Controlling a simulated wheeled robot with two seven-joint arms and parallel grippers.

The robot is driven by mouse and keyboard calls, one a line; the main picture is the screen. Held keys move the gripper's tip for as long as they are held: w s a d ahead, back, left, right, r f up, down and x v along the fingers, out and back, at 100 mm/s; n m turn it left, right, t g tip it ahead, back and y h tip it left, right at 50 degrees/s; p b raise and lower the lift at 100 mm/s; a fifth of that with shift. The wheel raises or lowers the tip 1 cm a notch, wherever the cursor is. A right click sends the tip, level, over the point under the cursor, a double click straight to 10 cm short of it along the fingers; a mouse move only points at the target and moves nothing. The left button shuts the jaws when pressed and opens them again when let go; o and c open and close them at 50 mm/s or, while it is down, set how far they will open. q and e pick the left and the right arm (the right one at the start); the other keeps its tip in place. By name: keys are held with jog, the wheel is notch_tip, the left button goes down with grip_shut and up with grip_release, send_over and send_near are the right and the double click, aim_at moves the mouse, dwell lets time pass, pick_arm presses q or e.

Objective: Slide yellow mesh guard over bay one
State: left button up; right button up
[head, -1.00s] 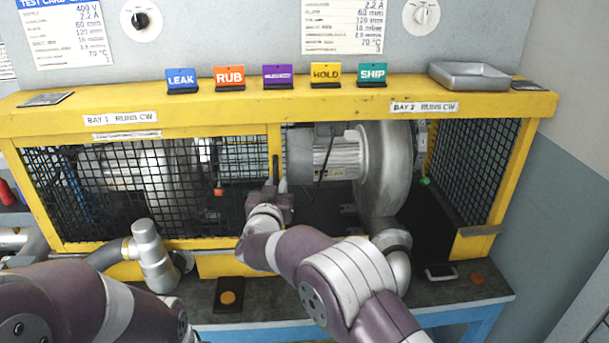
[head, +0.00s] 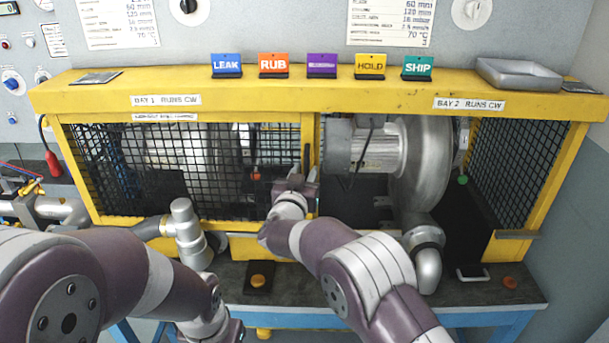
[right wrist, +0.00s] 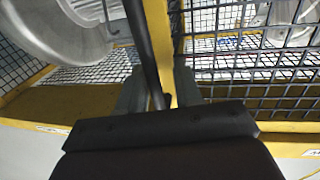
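The yellow-framed mesh guard (head: 130,172) stands across the front of bay one in the head view, with a silver blower (head: 180,155) dimly visible behind its black mesh. A black upright handle (head: 307,160) is at the guard's right edge. My right gripper (head: 303,180) is at this handle. In the right wrist view, the dark handle (right wrist: 146,50) runs down between the fingers of my right gripper (right wrist: 160,88), with a strip of yellow frame showing beside it. The fingers look apart, not clamped. My left gripper is at the bottom edge of the head view, its fingers out of frame.
Bay two is open at the front, with a silver blower (head: 420,165) inside. Colored tags and a metal tray (head: 530,75) stand on the yellow top beam (head: 300,97). A gray pipe elbow (head: 188,235) juts out before bay one. An orange button (head: 258,281) is on the bench ledge.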

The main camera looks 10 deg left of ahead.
jog(key=shift+s+d, duration=0.1)
jog(key=s+a+b, duration=0.1)
jog(key=s+b, duration=0.2)
jog(key=s, duration=0.9)
jog(key=shift+s+a, duration=0.25)
jog(key=shift+a, duration=0.05)
